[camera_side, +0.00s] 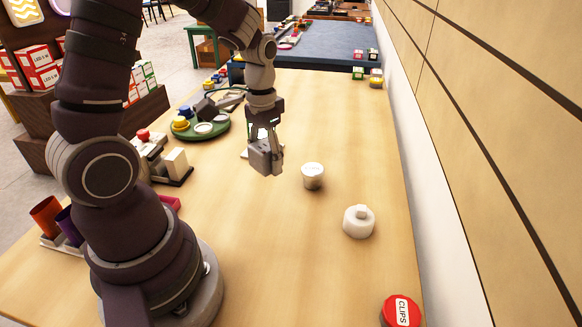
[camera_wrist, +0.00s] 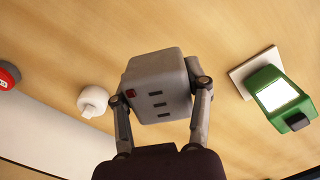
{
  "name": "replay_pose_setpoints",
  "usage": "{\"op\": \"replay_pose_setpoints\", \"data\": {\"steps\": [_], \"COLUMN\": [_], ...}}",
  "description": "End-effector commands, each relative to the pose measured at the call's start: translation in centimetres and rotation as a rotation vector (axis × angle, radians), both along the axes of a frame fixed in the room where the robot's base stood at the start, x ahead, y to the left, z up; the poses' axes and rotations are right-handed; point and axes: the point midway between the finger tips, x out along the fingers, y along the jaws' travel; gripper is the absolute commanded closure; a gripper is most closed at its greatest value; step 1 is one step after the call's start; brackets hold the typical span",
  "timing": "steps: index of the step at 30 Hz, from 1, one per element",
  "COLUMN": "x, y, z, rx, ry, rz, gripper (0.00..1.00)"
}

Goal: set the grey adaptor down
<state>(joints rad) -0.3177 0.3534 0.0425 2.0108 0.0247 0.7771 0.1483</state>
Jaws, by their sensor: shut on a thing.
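The grey adaptor (camera_wrist: 158,85) is a boxy block with dark slots and a small red spot on its face. My gripper (camera_wrist: 160,92) is shut on it, one finger on each side, in the wrist view. In the side view my gripper (camera_side: 264,142) points down over the wooden table and the adaptor (camera_side: 265,157) hangs tilted between its fingers. The adaptor appears to be above the table top, though the exact gap cannot be told.
A green round tray (camera_side: 207,133) with several items is at the left. A green device (camera_wrist: 277,97) on a white plate shows in the wrist view. Bare wood lies between.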

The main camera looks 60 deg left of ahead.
Motion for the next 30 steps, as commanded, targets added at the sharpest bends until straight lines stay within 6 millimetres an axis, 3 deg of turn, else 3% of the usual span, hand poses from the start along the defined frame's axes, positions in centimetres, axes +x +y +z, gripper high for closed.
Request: {"op": "replay_pose_setpoints", "data": {"steps": [1,6,9,12,17,30], "x": [0.3,-0.8,-2.6,-4.3,-5.9,-6.1], "y": [-2.7,-11.4,-15.2,-17.6,-19.2,-19.3], "z": [-0.1,-0.6,-0.8,-1.0,-1.4,-8.7], "rx": [-0.001,0.0,0.001,0.002,0.004,0.004], "ry": [0.001,0.001,0.001,0.0,0.001,0.005], "rz": [-0.116,-0.513,-0.711,-0.857,-0.968,-0.978], "gripper": [0.88,0.88,0.88,0.88,0.88,0.88]}}
